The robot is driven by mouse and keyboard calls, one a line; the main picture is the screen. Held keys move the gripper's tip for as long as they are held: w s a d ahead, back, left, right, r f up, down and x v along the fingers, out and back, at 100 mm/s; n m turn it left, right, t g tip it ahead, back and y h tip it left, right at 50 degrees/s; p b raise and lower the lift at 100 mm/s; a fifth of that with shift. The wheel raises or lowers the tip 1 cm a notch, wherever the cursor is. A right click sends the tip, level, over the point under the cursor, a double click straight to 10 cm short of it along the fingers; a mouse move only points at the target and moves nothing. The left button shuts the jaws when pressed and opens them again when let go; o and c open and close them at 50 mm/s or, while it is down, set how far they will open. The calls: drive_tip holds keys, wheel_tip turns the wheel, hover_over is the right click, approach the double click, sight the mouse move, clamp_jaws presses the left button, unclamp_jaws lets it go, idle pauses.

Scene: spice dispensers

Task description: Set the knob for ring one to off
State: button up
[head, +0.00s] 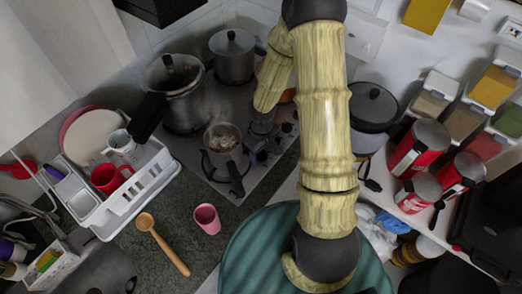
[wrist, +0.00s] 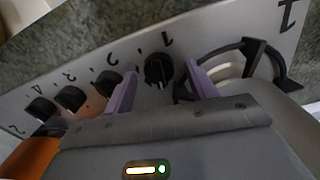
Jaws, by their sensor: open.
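The knob for ring one (wrist: 158,68) is a black round knob beside a printed "1" on the grey hob panel. In the wrist view it shows between the two purple fingers of my gripper (wrist: 160,72). The gripper is open, one finger to each side of the knob. I cannot tell whether a finger touches it. A pale line shows on the knob, but its setting is unclear. In the head view my gripper (head: 257,140) is low over the hob (head: 205,178), next to the knobs, and partly hides them.
Several other black knobs (wrist: 70,97) run left along the panel. In the head view a small pot (head: 222,138) stands on the near burner, with larger pots (head: 233,58) behind.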

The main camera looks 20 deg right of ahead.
sight(262, 152)
drive_tip(key=shift+d, duration=0.1)
drive_tip(key=c, duration=1)
drive_tip(key=shift+n, duration=0.8)
drive_tip(key=o, duration=1)
wheel_tip(262, 152, up, 18)
drive_tip(key=p, duration=0.3)
drive_tip(key=shift+f, duration=0.25)
